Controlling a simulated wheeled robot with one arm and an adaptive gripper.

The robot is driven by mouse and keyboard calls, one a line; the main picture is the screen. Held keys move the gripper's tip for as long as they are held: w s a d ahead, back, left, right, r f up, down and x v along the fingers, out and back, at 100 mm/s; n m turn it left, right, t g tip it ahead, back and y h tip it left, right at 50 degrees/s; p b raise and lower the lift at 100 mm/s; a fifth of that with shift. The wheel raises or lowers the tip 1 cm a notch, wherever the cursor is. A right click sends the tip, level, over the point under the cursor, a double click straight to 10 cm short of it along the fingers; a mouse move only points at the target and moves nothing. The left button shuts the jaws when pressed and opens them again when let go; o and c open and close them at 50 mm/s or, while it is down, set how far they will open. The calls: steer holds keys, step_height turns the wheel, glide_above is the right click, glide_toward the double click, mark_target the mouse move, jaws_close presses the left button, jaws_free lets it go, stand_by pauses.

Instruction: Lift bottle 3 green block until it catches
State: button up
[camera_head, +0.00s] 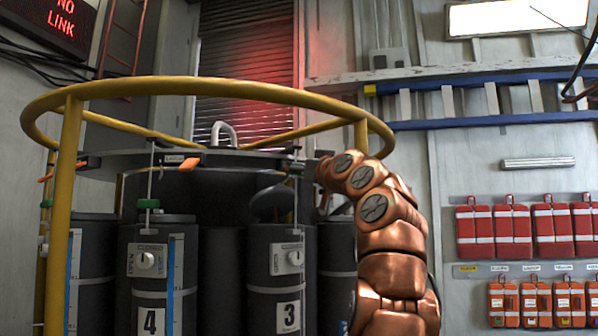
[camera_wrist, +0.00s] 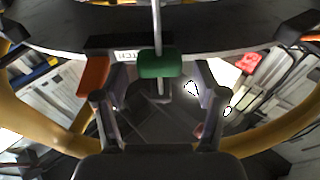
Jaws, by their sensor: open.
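The bottle 3 (camera_head: 289,290) is a dark cylinder with a white "3" label and a white knob plate, standing in the rosette. A thin upright rod rises above it. In the wrist view the green block (camera_wrist: 158,63) sits on this rod, just below the dark rim plate. My gripper (camera_wrist: 158,82) is open, with one finger to the left and one to the right of the block. Gaps show on both sides.
A yellow ring rail (camera_head: 225,92) with posts surrounds the rosette. An orange lever (camera_wrist: 93,76) hangs left of the block under the rim plate. Red packs (camera_head: 513,225) hang on the right wall.

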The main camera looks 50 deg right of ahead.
steer(key=b+v, duration=0.4)
steer(key=v, duration=0.4)
stand_by(0.6)
steer(key=shift+s+f, duration=0.1)
stand_by(0.3)
